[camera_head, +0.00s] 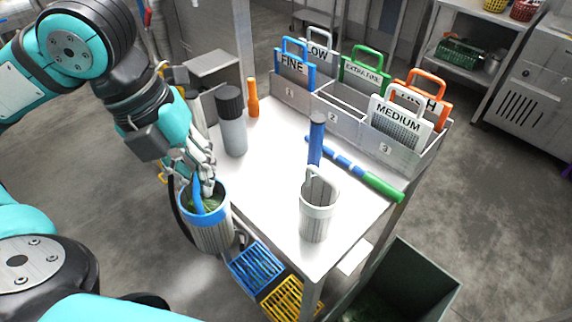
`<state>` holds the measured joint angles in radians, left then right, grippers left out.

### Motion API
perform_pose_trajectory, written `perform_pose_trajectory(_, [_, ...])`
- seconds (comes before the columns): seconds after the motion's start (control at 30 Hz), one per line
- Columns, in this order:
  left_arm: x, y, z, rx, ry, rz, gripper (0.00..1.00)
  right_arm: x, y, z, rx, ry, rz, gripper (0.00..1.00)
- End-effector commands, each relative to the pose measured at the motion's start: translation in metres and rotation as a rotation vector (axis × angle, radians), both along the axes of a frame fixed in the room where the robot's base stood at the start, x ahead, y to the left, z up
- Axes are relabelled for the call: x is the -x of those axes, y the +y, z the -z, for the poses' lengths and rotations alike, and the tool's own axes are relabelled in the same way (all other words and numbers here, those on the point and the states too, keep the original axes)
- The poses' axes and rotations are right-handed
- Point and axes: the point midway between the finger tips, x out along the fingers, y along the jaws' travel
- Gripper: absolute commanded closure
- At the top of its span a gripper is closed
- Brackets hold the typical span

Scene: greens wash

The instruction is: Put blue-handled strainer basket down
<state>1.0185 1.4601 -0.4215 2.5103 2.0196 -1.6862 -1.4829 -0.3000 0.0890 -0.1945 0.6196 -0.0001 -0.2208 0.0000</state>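The blue-handled strainer basket (211,232) is a grey ribbed cylinder with a blue rim and blue handle, and leafy greens show inside. It hangs nearly upright, slightly tilted, off the left front edge of the table (270,205). My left gripper (203,180) is above the basket, with its fingers closed around the blue handle. The fingers hide part of the handle. Beneath the basket I see floor. My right gripper is not in view.
A white-handled strainer basket (318,222) stands near the table's front corner. A dark-capped bottle (233,133) and a labelled plate rack (345,118) stand farther back. Bare tabletop lies between them. Blue (257,268) and yellow (290,298) grates and a dark bin (425,290) are below.

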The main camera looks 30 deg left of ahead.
Motion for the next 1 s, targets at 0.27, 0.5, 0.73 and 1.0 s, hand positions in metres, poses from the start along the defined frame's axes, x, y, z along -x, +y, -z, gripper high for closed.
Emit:
perform_pose_trajectory(0.27, [-0.009,-0.005,-0.004,0.007,0.0,0.12,1.0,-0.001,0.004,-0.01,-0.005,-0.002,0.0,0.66])
perform_pose_trajectory(0.5, [-0.033,-0.013,-0.008,0.004,0.006,0.107,1.0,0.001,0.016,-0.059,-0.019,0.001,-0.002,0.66])
perform_pose_trajectory(0.73, [-0.042,-0.017,-0.005,0.002,0.003,0.112,1.0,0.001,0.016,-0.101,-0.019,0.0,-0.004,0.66])
perform_pose_trajectory(1.0, [-0.1,-0.04,0.007,0.007,-0.005,0.116,1.0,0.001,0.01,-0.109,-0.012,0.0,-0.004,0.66])
